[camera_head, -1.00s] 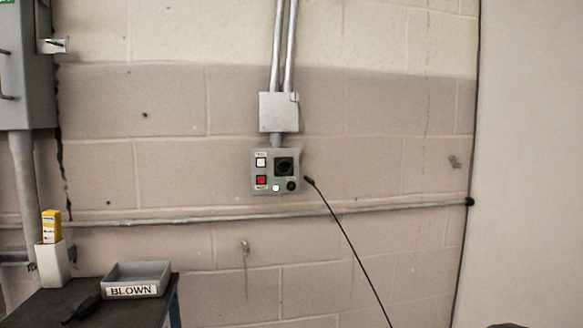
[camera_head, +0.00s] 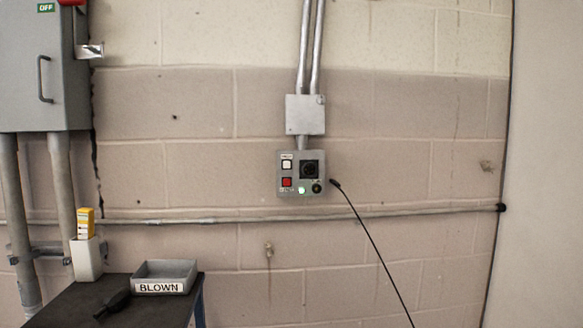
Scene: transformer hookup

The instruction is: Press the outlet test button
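A grey outlet box (camera_head: 281,191) is fixed to the block wall near the middle of the head view. It carries a white square button (camera_head: 287,165) at the upper left and a red square button (camera_head: 287,182) below it. A black round socket (camera_head: 309,169) is at its upper right. A small lit green-white lamp (camera_head: 302,190) and a dark round part (camera_head: 317,188) are along its lower edge. The labels are too small to read. Neither of my grippers is in view.
A dark table (camera_head: 60,312) at lower left holds a grey tray marked BLOWN (camera_head: 165,277), a white holder (camera_head: 86,262) with a yellow box (camera_head: 86,224), and a black tool (camera_head: 112,305). A grey cabinet (camera_head: 35,90) hangs above. A black cable (camera_head: 372,240) hangs right of the outlet box.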

